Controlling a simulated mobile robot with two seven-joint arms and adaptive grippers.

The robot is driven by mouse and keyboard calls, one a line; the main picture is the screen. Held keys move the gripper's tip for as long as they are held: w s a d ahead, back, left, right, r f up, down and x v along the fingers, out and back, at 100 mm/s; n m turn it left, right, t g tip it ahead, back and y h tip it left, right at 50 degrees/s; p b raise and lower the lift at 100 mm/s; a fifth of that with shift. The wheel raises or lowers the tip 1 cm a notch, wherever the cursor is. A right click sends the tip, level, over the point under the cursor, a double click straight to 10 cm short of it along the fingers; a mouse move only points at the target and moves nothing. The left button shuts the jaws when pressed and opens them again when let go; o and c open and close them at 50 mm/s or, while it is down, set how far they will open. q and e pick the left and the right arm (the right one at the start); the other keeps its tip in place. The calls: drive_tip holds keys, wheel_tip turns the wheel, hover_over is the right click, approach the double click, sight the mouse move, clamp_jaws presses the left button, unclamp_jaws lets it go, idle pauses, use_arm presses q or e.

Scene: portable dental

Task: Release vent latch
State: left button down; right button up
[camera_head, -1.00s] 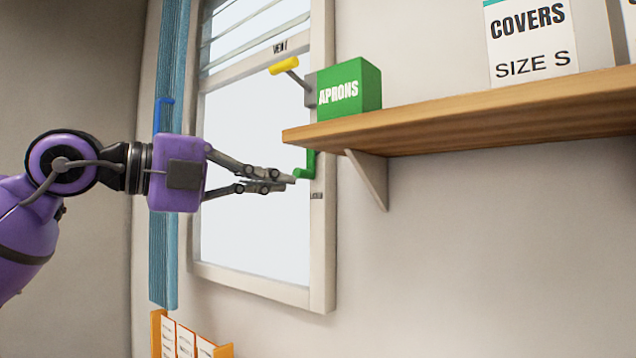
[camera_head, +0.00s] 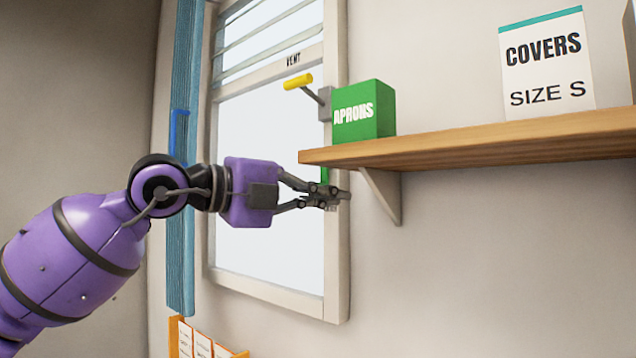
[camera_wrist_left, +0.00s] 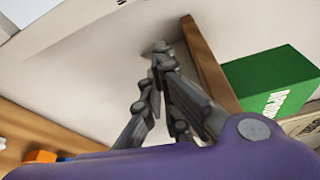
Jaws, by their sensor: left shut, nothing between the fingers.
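A lever with a yellow grip (camera_head: 298,81) sticks out from a grey mount (camera_head: 325,103) on the window frame, just below the "VENT" label (camera_head: 293,60). A green handle (camera_head: 325,174) is lower on the same frame, mostly hidden behind my left gripper's fingers. My left gripper (camera_head: 340,197) is shut and empty, below the shelf's left end, overlapping the green handle; I cannot tell whether they touch. In the left wrist view its closed fingers (camera_wrist_left: 162,60) point toward the pale wall. My right gripper is not in view.
A wooden shelf (camera_head: 470,140) with a bracket (camera_head: 385,195) stands close to the gripper. It carries a green "APRONS" box (camera_head: 365,113) beside the yellow lever and a "COVERS" box (camera_head: 547,65). A blue blind (camera_head: 183,230) hangs left; an orange holder (camera_head: 175,335) is below.

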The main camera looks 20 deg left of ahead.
use_arm(q)
drive_tip(key=w, duration=0.1)
drive_tip(key=w+a, duration=0.1)
drive_tip(key=w+a+p, duration=0.1)
drive_tip(key=shift+w+r, duration=0.25)
drive_tip(key=shift+w, duration=0.05)
idle(0.3)
